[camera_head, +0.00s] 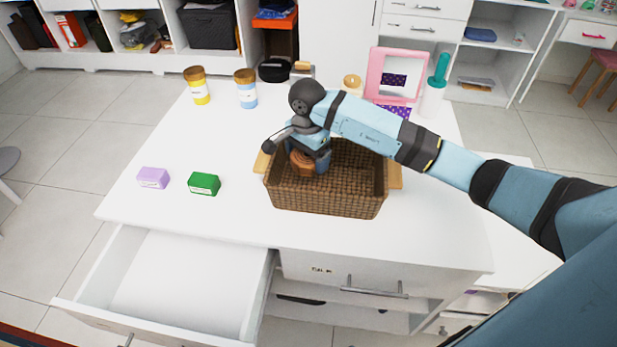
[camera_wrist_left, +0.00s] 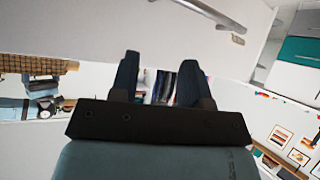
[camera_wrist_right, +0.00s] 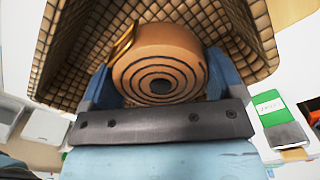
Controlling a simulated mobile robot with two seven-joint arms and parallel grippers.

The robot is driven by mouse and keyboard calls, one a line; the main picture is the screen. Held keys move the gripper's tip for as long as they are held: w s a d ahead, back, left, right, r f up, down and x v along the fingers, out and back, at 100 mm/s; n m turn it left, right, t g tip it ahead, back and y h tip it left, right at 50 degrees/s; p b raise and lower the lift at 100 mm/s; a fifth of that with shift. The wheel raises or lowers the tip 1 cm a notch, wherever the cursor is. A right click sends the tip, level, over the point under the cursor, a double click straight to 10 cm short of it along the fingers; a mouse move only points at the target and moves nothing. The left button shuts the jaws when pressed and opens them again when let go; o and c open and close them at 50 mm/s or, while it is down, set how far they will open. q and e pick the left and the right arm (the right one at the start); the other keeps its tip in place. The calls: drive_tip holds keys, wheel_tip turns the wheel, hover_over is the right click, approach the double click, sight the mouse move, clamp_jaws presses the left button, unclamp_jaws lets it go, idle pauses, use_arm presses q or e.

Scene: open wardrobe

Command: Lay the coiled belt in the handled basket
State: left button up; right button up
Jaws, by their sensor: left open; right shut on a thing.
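The handled basket (camera_head: 330,198) is brown wicker and stands on the white table with a light wooden handle at each end. The coiled belt (camera_wrist_right: 158,72) is a tan roll with dark spiral lines and a brass-coloured buckle; in the head view it shows (camera_head: 302,161) inside the left part of the basket. My right gripper (camera_wrist_right: 158,82) is shut on the belt, one finger on each side, with the basket walls (camera_wrist_right: 60,60) around it. Whether the belt touches the basket floor is hidden. My left gripper (camera_wrist_left: 157,80) is open and empty, away from the basket and outside the head view.
A green box (camera_head: 204,184) and a lilac box (camera_head: 153,178) lie left of the basket. Yellow (camera_head: 199,86) and blue (camera_head: 246,89) jars, a pink mirror (camera_head: 396,76) and a teal-topped bottle (camera_head: 434,86) stand behind. An open drawer (camera_head: 190,280) juts out at front left.

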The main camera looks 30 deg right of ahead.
sight(307, 185)
drive_tip(key=shift+f, duration=3.9)
drive_tip(key=shift+f, duration=0.1)
drive_tip(key=shift+f+b, duration=0.15)
drive_tip(key=shift+b, duration=0.25)
drive_tip(key=o, duration=0.7)
drive_tip(key=shift+o, duration=0.2)
drive_tip(key=shift+r+p, duration=0.3)
drive_tip(key=shift+r, duration=0.1)
wheel_tip(307, 185, up, 12)
drive_tip(key=shift+f, duration=0.15)
